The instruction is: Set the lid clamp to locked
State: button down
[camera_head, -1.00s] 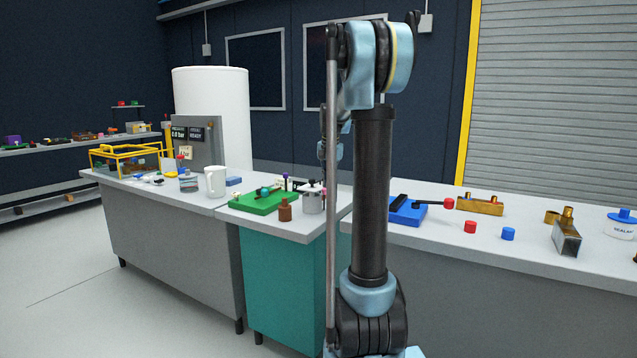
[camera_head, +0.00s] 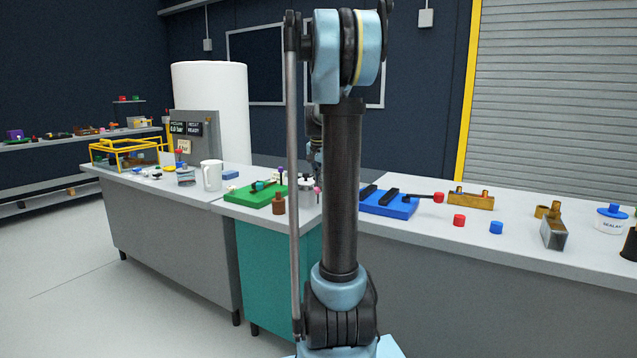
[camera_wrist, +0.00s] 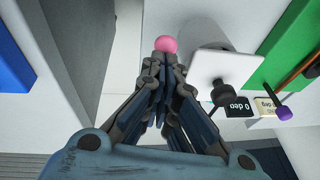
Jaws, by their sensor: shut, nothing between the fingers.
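A metal pot (camera_head: 306,184) with dark top fittings stands beside the green board, partly hidden by my arm in the head view. A pink ball knob (camera_head: 317,190) shows at its right side. In the wrist view the pink knob (camera_wrist: 166,43) is just beyond the tips of my gripper (camera_wrist: 163,62), which is shut and empty. I cannot tell whether the tips touch the knob. A pale square plate with a black knob (camera_wrist: 224,92) lies right of the fingers, near small labels (camera_wrist: 240,110). No clamp is clearly marked, and its setting cannot be read.
The green board (camera_head: 250,195) carries small coloured parts and a purple-tipped pin. A brown weight (camera_head: 278,203) stands at its front. The blue board (camera_head: 402,208) with black bars and a red-ended lever (camera_head: 438,197) lies to the right. Red and blue caps (camera_head: 459,220) sit on the bench.

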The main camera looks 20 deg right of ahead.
jog(key=w+d+r+v, duration=0.1)
jog(key=v, duration=1.1)
jog(key=s+a+f+n, duration=0.3)
jog(key=s+a+f, duration=0.15)
jog(key=s, duration=0.55)
jog(key=s+a+f+n, duration=0.25)
jog(key=s+f, duration=0.35)
jog(key=s, duration=0.4)
jog(key=s+a+f+n, duration=0.2)
jog(key=s+f, duration=0.7)
jog(key=s+a+f+n+g+y, duration=0.1)
jog(key=s+a+f+n, duration=0.1)
jog(key=s+f, duration=0.6)
jog(key=shift+s+a+f+n, duration=0.4)
jog(key=shift+f+n, duration=0.05)
jog(key=shift+f, duration=0.4)
jog(key=shift+w+f, duration=0.2)
jog(key=shift+w, duration=0.25)
